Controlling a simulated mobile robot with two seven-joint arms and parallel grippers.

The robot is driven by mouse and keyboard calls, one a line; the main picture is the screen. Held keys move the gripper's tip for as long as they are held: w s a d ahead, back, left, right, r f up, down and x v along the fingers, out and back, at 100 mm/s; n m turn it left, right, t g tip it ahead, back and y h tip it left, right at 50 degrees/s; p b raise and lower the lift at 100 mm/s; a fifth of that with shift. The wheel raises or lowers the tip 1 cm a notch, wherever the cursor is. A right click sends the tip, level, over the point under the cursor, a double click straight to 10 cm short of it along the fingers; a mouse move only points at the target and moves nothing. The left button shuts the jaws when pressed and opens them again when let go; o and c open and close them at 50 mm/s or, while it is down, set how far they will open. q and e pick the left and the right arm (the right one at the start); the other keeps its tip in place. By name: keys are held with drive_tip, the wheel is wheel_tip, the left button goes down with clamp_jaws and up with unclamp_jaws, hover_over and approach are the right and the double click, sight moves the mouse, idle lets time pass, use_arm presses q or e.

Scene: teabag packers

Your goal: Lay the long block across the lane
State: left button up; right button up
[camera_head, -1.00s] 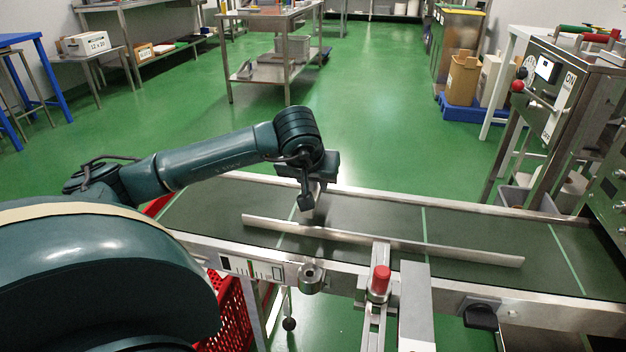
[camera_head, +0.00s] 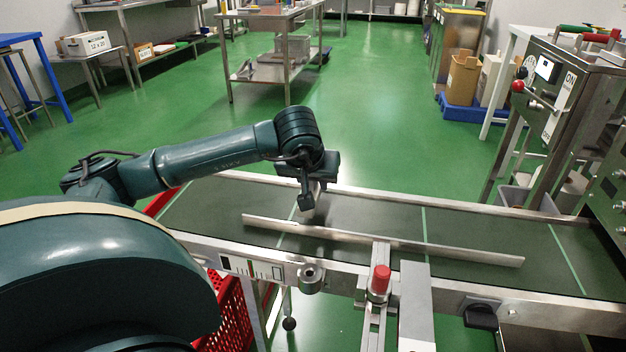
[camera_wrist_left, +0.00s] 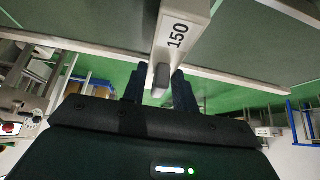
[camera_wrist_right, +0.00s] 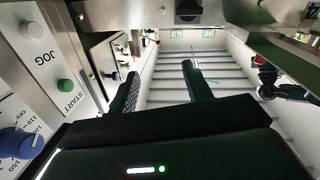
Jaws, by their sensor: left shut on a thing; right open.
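A pale grey block marked 150 (camera_wrist_left: 182,30) is between the fingers of my left gripper (camera_wrist_left: 158,82) in the left wrist view. In the head view my left gripper (camera_head: 308,192) points down over the dark green belt (camera_head: 375,216), between the back rail and a slanting metal guide bar (camera_head: 380,240). The fingers hide much of the block there, and I cannot tell whether it touches the belt. My right gripper (camera_wrist_right: 160,75) is open and empty in the right wrist view, and it is out of the head view.
A red-capped post (camera_head: 380,280) stands at the belt's front edge. A machine with a control panel (camera_head: 548,85) is at the right. A red crate (camera_head: 228,318) is below the front left. In the right wrist view, a green START button (camera_wrist_right: 65,86) is at the left.

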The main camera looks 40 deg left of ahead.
use_arm(q)
drive_tip(key=shift+f+b, duration=0.85)
drive_tip(key=shift+f, duration=0.25)
drive_tip(key=shift+f, duration=0.1)
drive_tip(key=shift+s+f+b, duration=0.1)
drive_tip(key=shift+f+b, duration=0.55)
drive_tip(key=shift+f+b, duration=0.35)
drive_tip(key=shift+f, duration=0.05)
drive_tip(key=o, duration=1.1)
drive_tip(key=shift+c, duration=0.2)
